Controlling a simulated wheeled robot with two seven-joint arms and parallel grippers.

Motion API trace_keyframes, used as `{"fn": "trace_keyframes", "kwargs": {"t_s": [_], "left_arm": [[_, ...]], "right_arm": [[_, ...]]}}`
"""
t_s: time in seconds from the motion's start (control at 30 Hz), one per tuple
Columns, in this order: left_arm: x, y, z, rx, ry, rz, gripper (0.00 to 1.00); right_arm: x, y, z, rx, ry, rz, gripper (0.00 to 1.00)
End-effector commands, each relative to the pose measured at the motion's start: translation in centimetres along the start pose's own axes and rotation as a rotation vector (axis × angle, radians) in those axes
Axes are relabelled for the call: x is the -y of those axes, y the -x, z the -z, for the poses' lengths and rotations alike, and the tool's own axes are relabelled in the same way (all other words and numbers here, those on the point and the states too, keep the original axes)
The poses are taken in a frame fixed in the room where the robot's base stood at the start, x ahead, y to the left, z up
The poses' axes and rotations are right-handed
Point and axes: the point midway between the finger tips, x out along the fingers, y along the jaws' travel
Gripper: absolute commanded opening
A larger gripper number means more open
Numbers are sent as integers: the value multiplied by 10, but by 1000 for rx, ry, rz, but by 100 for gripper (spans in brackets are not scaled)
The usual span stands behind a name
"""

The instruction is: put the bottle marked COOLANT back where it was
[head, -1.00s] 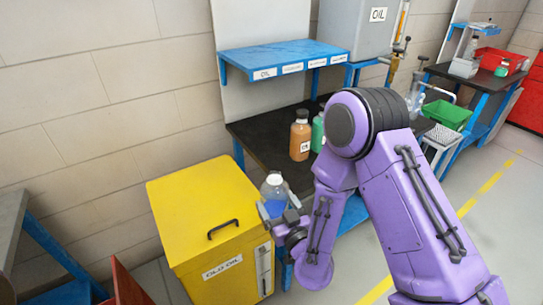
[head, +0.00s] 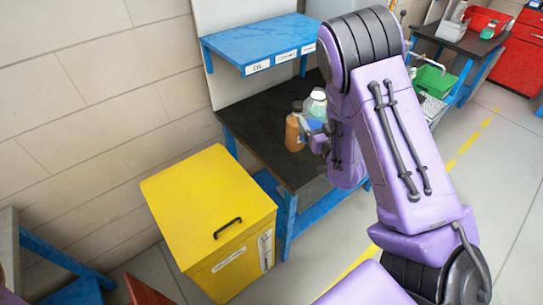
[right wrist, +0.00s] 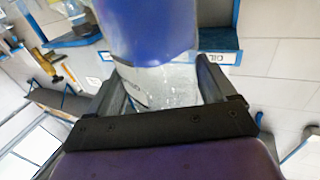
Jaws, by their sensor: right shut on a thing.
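My right gripper (head: 317,140) is shut on a clear bottle with blue in it (head: 316,106). It holds the bottle over the dark bench top, under the blue shelf. In the right wrist view the bottle (right wrist: 155,45) sits between the two fingers, blue at the top of the picture and clear below. Its marking is not readable. An orange-brown bottle (head: 294,130) stands on the bench just left of the held bottle, close to it. I cannot tell whether they touch. My left gripper is not in view.
The blue shelf (head: 258,42) with labels on its front edge, one reading OIL, hangs above the dark bench (head: 258,120). A yellow bin (head: 195,190) stands in front. The bench left of the bottles is clear. A green crate (head: 436,80) is farther right.

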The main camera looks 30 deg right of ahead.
Motion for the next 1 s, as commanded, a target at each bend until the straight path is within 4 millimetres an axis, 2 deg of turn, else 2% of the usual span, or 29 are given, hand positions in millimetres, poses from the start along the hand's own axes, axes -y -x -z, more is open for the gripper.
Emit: {"fn": "trace_keyframes", "kwargs": {"t_s": [0.17,0.3,0.5,0.6,0.8,0.93,1.0], "left_arm": [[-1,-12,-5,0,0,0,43],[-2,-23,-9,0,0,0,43],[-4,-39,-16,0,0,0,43],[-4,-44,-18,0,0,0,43],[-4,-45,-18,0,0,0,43],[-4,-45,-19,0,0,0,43],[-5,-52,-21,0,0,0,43]], "right_arm": [[30,-5,6,-4,-2,40,2],[62,-2,10,-4,-2,60,2],[117,19,11,-1,-1,66,2],[136,32,8,0,0,57,2],[150,55,-2,3,2,20,2],[145,61,-7,1,1,-16,2],[142,59,-12,-2,-1,-29,2]]}}
